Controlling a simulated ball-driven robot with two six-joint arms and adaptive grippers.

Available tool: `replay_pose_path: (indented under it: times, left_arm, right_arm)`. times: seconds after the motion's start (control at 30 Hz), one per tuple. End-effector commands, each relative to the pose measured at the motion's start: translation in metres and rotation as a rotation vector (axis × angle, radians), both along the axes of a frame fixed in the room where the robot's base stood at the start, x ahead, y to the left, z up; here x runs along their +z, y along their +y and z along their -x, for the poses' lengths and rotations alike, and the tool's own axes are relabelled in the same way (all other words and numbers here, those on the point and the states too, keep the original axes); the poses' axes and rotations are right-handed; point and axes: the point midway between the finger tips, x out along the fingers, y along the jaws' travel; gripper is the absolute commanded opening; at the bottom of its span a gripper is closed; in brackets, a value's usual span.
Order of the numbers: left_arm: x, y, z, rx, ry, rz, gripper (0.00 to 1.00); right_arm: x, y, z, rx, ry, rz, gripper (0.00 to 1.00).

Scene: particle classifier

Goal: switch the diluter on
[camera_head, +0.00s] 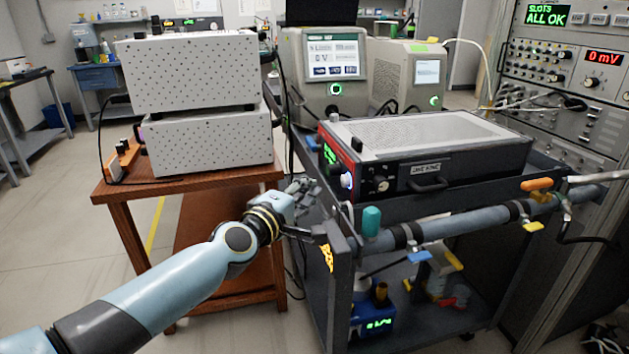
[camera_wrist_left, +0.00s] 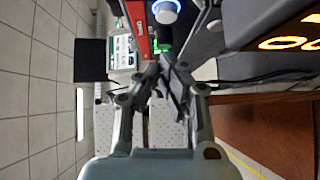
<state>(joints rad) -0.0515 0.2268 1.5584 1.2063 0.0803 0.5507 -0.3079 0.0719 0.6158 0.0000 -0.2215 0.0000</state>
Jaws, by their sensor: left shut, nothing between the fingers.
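A grey box-shaped instrument (camera_head: 425,140) with a red-edged front panel lies on the cart. No readable label tells me whether it is the diluter. Its left face has a small green display (camera_head: 330,155) and a round button with a glowing blue-white ring (camera_head: 346,181). In the left wrist view the lit button (camera_wrist_left: 165,12) shows at the top, beside the red panel edge (camera_wrist_left: 138,28). My left gripper (camera_head: 306,188) is shut and empty, left of the lit button and apart from it. Its closed fingers (camera_wrist_left: 165,66) point toward the instrument's face. My right gripper is not in view.
Two stacked white perforated boxes (camera_head: 190,75) stand on a wooden table (camera_head: 150,190) at the left. Monitors (camera_head: 335,60) stand behind, a rack (camera_head: 575,70) at the right.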

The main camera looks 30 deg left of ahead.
Motion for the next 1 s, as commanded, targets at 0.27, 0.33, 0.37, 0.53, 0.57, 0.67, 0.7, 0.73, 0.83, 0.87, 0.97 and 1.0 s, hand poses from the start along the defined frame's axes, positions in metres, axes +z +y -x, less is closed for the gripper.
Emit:
replay_pose_path:
  times: [0.27,0.33,0.37,0.53,0.57,0.67,0.7,0.73,0.83,0.87,0.97,1.0]
  left_arm:
    - [0.001,-0.002,0.047,0.000,0.003,-0.002,0.00]
    - [0.001,-0.003,0.055,-0.001,0.003,-0.002,0.00]
    - [0.002,-0.003,0.057,-0.001,0.002,-0.002,0.00]
    - [0.002,-0.003,0.063,0.000,0.002,-0.002,0.00]
    - [0.002,-0.003,0.063,0.000,0.001,-0.002,0.00]
    - [0.002,-0.003,0.063,0.000,0.001,-0.002,0.00]
    - [0.002,-0.003,0.063,0.000,0.001,-0.002,0.00]
    - [0.002,-0.003,0.063,0.000,0.001,-0.002,0.00]
    - [0.002,-0.003,0.063,0.000,0.002,-0.002,0.00]
    - [0.002,-0.003,0.063,0.000,0.002,-0.002,0.00]
    - [0.002,-0.003,0.063,0.000,0.002,-0.002,0.00]
    - [0.002,-0.003,0.063,0.000,0.002,-0.002,0.00]
  right_arm:
    - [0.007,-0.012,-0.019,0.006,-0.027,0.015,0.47]
    - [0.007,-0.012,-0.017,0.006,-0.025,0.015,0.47]
    - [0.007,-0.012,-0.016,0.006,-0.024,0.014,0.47]
    - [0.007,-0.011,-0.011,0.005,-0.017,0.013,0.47]
    - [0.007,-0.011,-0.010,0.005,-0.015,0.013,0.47]
    - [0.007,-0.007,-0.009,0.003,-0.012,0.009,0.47]
    - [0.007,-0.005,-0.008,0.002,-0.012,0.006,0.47]
    - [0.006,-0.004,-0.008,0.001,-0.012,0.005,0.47]
    - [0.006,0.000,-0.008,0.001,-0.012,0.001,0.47]
    - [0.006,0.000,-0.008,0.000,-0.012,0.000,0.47]
    - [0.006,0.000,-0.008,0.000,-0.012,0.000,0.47]
    - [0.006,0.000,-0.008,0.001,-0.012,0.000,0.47]
